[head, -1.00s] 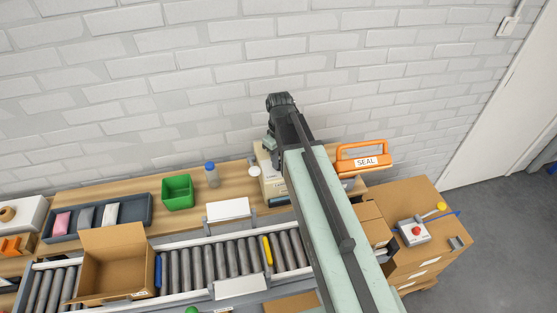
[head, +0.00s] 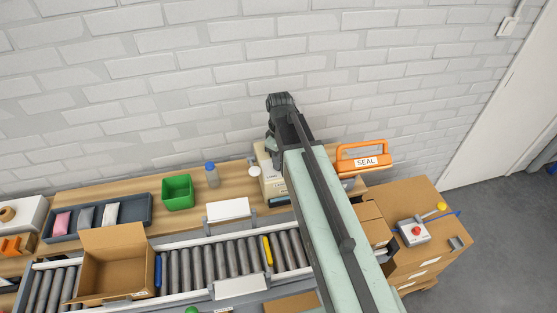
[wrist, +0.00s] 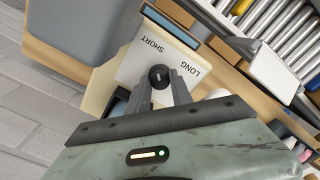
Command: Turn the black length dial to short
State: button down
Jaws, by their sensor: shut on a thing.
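The black length dial (wrist: 157,73) sits on a pale label plate in the wrist view. The plate is printed SHORT (wrist: 151,45) and LONG (wrist: 190,68). My gripper (wrist: 167,81) is shut on the dial, with its dark fingers reaching up to it from below. A small light mark shows on the dial, but I cannot tell exactly where it points. The plate belongs to a cream machine (head: 268,184) on the bench in the head view. There my arm hides part of the machine, and the dial and my fingertips are not visible.
An orange SEAL handle (head: 363,158) stands right of my arm. A green bin (head: 177,191) and a blue-capped bottle (head: 211,175) are to the left. The roller conveyor (head: 205,266) carries an open carton (head: 112,264). A large grey shape (wrist: 85,25) fills the wrist view's upper left.

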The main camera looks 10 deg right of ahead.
jog(key=c, duration=1.1)
grip_release()
jog(key=shift+c, duration=0.2)
jog(key=shift+r, duration=0.1)
notch_tip(320, 180, up, 8)
jog(key=p, duration=0.8)
jog(key=shift+f, duration=0.2)
